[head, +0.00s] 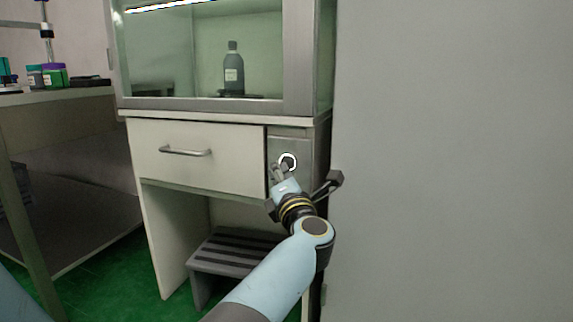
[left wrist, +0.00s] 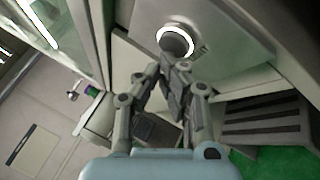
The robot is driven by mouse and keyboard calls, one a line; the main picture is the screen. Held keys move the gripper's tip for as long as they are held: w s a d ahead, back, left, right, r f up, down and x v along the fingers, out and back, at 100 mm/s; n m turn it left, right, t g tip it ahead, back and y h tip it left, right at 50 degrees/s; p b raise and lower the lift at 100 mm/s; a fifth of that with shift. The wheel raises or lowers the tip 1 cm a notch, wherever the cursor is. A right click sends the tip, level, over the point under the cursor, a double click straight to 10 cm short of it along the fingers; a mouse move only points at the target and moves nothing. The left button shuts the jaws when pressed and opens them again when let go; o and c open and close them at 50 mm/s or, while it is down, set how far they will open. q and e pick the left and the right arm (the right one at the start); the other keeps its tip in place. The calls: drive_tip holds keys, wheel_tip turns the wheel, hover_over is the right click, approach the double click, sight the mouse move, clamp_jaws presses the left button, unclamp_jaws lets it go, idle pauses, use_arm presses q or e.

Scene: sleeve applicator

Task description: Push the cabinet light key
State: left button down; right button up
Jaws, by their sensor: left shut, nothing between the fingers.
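The cabinet light key (head: 288,161) is a round button with a bright white ring, set in a grey metal panel (head: 303,147) right of the drawer. It also shows in the left wrist view (left wrist: 175,43), its ring lit around a grey centre. My left gripper (head: 279,171) is shut and empty, its fingertips at the lower left edge of the key in the head view. In the left wrist view the fingertips (left wrist: 172,66) are just below the key; I cannot tell whether they touch it. My right gripper is not in view.
The glass cabinet above holds a dark bottle (head: 234,70), and a light strip (head: 168,5) glows at its top. A drawer with a bar handle (head: 185,152) is left of the panel. A step stool (head: 235,250) stands below. A plain grey surface (head: 450,160) fills the right.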

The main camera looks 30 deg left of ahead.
use_arm(q)
drive_tip(key=shift+w, duration=0.3)
drive_tip(key=shift+s, duration=0.1)
idle(0.3)
drive_tip(key=shift+s+d+p, duration=0.15)
drive_tip(key=shift+s+p, duration=0.2)
drive_tip(key=shift+s, duration=0.45)
drive_tip(key=s+p, duration=0.1)
drive_tip(key=s, duration=0.2)
drive_tip(key=s+d+p, duration=0.1)
drive_tip(key=s, duration=0.1)
drive_tip(key=shift+s+d, duration=0.2)
drive_tip(key=shift+s, duration=0.2)
